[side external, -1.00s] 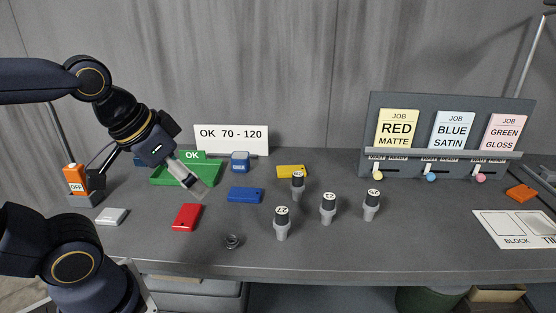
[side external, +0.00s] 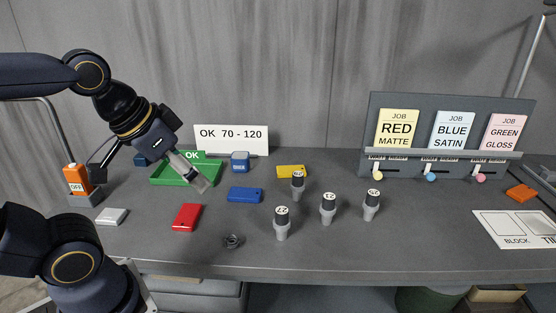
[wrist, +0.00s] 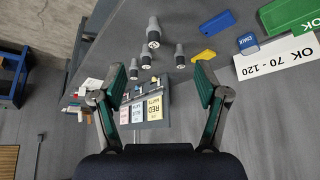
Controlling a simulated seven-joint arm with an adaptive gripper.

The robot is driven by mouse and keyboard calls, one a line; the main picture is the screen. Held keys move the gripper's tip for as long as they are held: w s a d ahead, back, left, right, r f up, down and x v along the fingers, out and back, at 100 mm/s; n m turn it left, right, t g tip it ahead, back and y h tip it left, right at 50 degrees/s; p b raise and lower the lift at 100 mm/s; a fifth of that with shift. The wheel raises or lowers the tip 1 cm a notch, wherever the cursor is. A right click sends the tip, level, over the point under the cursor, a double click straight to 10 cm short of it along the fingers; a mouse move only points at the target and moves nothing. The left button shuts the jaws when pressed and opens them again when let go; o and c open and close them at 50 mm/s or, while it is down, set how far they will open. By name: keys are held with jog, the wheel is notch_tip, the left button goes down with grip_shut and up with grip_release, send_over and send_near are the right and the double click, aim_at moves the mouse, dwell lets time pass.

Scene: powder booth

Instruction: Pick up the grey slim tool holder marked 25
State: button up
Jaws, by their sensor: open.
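One is front left (side external: 282,224), one in the middle (side external: 328,209), one at the right (side external: 372,206), and one further back (side external: 298,186) by the yellow block. Their top numbers are too small to read surely, so I cannot tell which is marked 25. The holders also show in the wrist view, the largest at the top centre (wrist: 153,34). My gripper (side external: 202,184) is open and empty, above the bench by the green tray. Its fingers (wrist: 160,84) are spread in the wrist view.
The green tray (side external: 158,182), red block (side external: 186,217), blue block (side external: 244,195) and yellow block (side external: 291,171) lie around the left and middle. A small grey metal part (side external: 233,241) lies at the front. The job board (side external: 370,120) stands back right. Bench front centre is mostly clear.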

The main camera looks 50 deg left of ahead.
jog(key=w+d+r+m+t, duration=0.15)
jog(key=w+r, duration=0.35)
jog(key=w, duration=0.5)
jog(key=w+d+r+m, duration=0.1)
jog(key=w+d+r, duration=0.1)
jog(key=w+r, duration=0.55)
jog(key=m+g+h, duration=0.2)
jog(key=g, duration=0.1)
send_over(371, 202)
jog(key=s+a, duration=0.3)
jog(key=s, duration=0.1)
notch_tip(371, 202, down, 20)
jog(key=x, duration=1)
jog(key=shift+s+f, duration=0.1)
jog(key=shift+n, duration=0.25)
jog(key=x, duration=0.5)
jog(key=shift+f, duration=0.5)
jog(key=shift+r, duration=0.1)
grip_shut()
